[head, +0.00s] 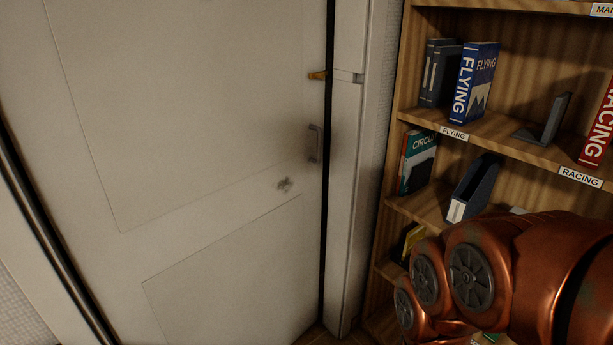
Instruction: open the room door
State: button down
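The room door (190,110) is a large off-white panelled door that fills the left and middle of the head view. A grey vertical pull handle (315,143) sits near its right edge. A small brass-coloured latch (317,75) sticks out above it at the edge, level with a plate on the frame. A dark gap runs down between the door's right edge and the white frame (350,190); I cannot tell whether the door is slightly ajar. My copper-coloured arm shows at the lower right, apart from the handle. My gripper is not visible.
A wooden bookshelf (545,152) stands right of the door frame. It holds a blue book (474,85), binders, a green book (418,160), a dark magazine holder (472,190) and a red book (600,125). My arm is close in front of its lower shelves. The space before the handle looks clear.

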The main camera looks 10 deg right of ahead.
aim_at(171, 151)
jog(key=z, duration=0.8)
jog(key=i, duration=0.6)
jog(key=u, duration=2.4)
